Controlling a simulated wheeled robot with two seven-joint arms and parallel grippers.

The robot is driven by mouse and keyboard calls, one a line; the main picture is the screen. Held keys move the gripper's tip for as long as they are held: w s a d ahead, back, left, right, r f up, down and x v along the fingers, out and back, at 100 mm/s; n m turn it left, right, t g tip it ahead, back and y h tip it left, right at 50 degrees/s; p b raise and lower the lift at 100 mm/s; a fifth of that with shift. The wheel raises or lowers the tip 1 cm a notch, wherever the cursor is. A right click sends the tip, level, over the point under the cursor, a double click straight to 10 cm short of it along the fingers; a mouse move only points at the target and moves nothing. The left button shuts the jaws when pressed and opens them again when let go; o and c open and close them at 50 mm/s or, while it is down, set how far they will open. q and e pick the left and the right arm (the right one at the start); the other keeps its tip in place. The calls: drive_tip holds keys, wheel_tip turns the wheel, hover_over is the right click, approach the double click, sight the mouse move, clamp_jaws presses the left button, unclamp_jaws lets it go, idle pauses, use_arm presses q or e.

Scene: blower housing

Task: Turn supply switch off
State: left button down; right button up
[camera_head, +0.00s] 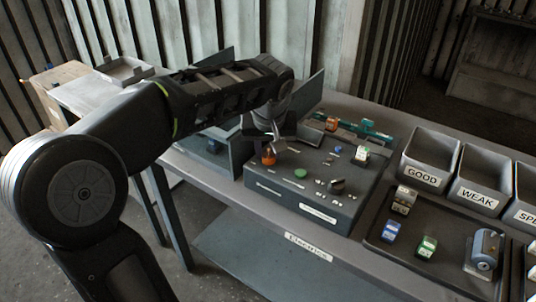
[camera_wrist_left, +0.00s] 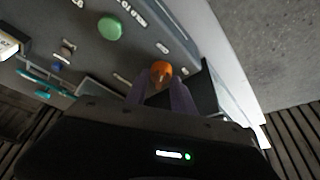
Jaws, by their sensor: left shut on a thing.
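The grey control box (camera_head: 318,190) stands on the table in the head view. An orange knob, likely the supply switch (camera_head: 268,157), sits at the box's left end. My left gripper (camera_head: 270,143) reaches down over it from above. In the left wrist view the orange knob (camera_wrist_left: 160,72) lies between the two fingers of my left gripper (camera_wrist_left: 161,84), which is shut on it. The finger contact is dark and partly hidden. A green button (camera_head: 300,174) is to the right of the knob; it also shows in the left wrist view (camera_wrist_left: 110,28). My right gripper is not in view.
A dark selector knob (camera_head: 337,185) is on the box's right part. Bins labelled GOOD (camera_head: 428,158) and WEAK (camera_head: 482,180) stand at the right, behind a dark tray (camera_head: 452,262) holding several small parts. A teal tool (camera_head: 365,128) lies behind the box. Upright dark panels flank the box's left end.

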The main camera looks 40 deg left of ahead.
use_arm(q)
drive_tip(key=shift+n+g+y+b, duration=0.3)
drive_tip(key=shift+n+b, duration=0.1)
drive_tip(key=shift+n, duration=0.6)
drive_tip(key=c, duration=1.1)
unclamp_jaws()
drive_tip(key=shift+r, duration=0.1)
drive_tip(key=v, duration=0.7)
drive_tip(key=shift+r, duration=0.3)
drive_tip(key=shift+d, duration=0.15)
